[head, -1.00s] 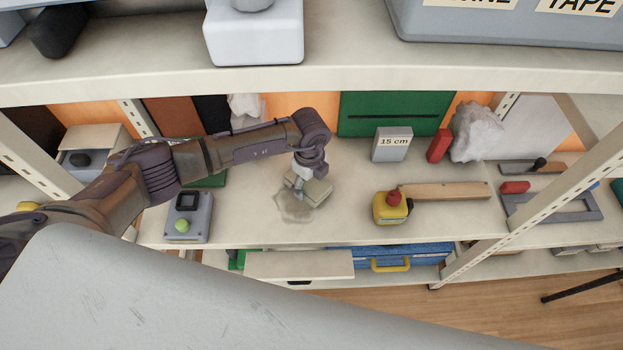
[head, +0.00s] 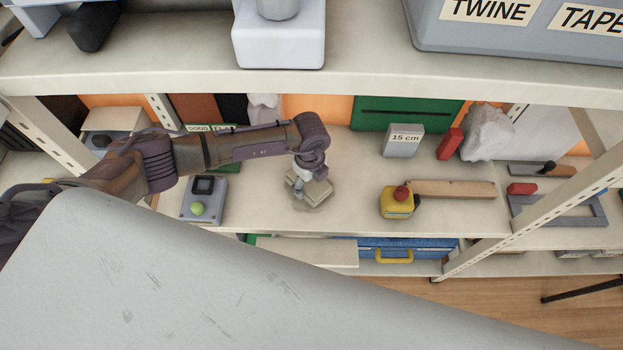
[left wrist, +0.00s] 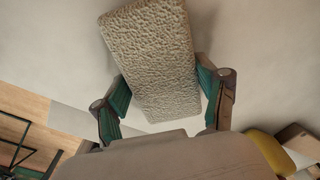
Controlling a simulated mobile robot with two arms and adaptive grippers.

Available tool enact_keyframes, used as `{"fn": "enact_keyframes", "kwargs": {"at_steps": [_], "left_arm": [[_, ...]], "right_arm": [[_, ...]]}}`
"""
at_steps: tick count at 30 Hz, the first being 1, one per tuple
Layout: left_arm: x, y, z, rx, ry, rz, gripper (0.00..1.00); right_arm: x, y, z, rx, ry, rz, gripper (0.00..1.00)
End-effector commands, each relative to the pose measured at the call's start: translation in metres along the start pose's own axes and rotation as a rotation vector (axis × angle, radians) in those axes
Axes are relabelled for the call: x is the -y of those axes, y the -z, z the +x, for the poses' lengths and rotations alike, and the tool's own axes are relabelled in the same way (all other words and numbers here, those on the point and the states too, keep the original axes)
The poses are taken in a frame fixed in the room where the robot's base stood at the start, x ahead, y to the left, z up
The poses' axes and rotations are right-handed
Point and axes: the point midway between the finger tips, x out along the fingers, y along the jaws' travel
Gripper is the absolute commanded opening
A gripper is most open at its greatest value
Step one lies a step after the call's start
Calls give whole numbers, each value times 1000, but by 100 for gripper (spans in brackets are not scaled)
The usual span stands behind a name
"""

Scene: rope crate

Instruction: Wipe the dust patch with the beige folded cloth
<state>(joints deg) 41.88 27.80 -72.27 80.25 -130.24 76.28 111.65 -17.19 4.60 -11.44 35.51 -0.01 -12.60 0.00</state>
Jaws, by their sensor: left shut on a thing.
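The beige folded cloth (head: 319,190) is at the middle of the shelf in the head view. My left gripper (head: 299,187) points down and is shut on it. In the left wrist view the rough-textured cloth (left wrist: 150,45) sits between the two fingers of the left gripper (left wrist: 162,90). The dust patch (head: 311,207) shows as a faint darker stain at the near edge of the cloth. The rest of that spot is hidden by the cloth and gripper. My right gripper is not in view.
A grey box with a green button (head: 198,209) stands left of the cloth. A yellow box with a red button (head: 396,203) and a wooden bar (head: 452,189) lie to the right. The surface between cloth and yellow box is clear.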

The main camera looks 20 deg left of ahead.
Motion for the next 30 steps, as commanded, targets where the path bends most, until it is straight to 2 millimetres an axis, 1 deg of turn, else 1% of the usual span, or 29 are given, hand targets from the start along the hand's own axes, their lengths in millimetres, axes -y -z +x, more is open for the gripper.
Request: {"fn": "enact_keyframes", "kwargs": {"at_steps": [3, 15, 25, 30], "left_arm": [[-9, 0, -2, 0, -1, 0, 44], [-36, 0, 1, 1, -2, 0, 44], [-38, 0, 3, 1, -2, 0, 44], [-33, 0, 4, 1, -1, 0, 44]], "right_arm": [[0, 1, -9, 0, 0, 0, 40], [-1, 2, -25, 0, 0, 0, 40], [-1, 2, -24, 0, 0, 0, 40], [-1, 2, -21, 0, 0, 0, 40]]}}
